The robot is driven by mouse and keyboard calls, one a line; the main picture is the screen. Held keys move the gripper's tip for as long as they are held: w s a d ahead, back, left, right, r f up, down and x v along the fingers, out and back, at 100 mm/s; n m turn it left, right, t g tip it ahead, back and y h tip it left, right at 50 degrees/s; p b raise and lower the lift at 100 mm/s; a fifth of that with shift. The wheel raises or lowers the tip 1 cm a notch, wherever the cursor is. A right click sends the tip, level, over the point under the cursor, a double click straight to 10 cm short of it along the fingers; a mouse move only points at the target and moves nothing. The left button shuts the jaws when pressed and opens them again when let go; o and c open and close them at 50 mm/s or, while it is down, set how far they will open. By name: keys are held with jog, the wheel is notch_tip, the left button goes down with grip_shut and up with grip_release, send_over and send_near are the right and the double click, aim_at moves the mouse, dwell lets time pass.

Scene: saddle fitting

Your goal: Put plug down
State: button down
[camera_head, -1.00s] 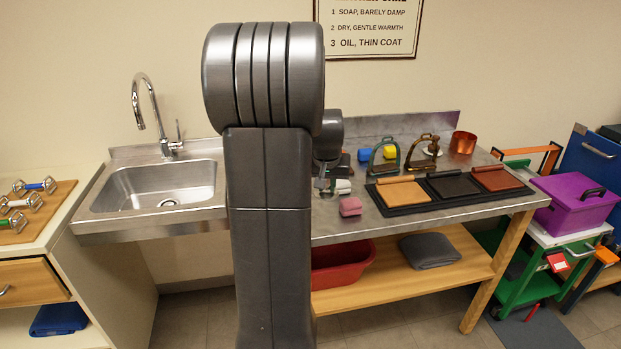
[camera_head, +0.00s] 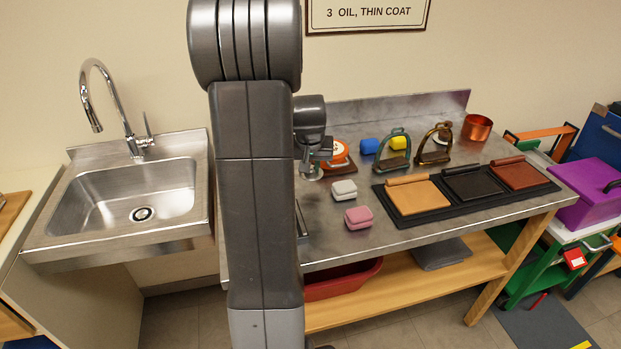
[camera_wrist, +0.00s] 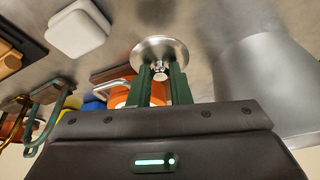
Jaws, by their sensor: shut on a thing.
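My gripper (camera_wrist: 161,74) has its green fingers shut on the narrow stem of a round, shiny metal plug (camera_wrist: 150,50) in the wrist view. In the head view my gripper (camera_head: 311,165) is partly hidden by my arm, above the left part of the steel bench, and the plug shows as a small pale disc (camera_head: 312,174) under it. I cannot tell whether the plug touches the bench top. The steel sink (camera_head: 100,197), with its drain (camera_head: 142,214) in view, lies to the left of my arm.
A white block (camera_head: 344,190) and a pink block (camera_head: 358,217) lie near the plug. An orange round thing (camera_head: 339,153) stands just behind. Stirrups (camera_head: 393,150) and a dark tray (camera_head: 408,219) of leather panels are further right. Bare steel lies between the blocks and tray.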

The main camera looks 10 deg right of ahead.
aim_at(311, 175)
jog(key=shift+f, duration=2.4)
jog(key=shift+f, duration=0.15)
jog(key=c, duration=1.3)
grip_release()
jog(key=shift+c, duration=0.2)
jog(key=shift+r, duration=0.4)
jog(key=v, duration=1.1)
jog(key=shift+s+r, duration=0.25)
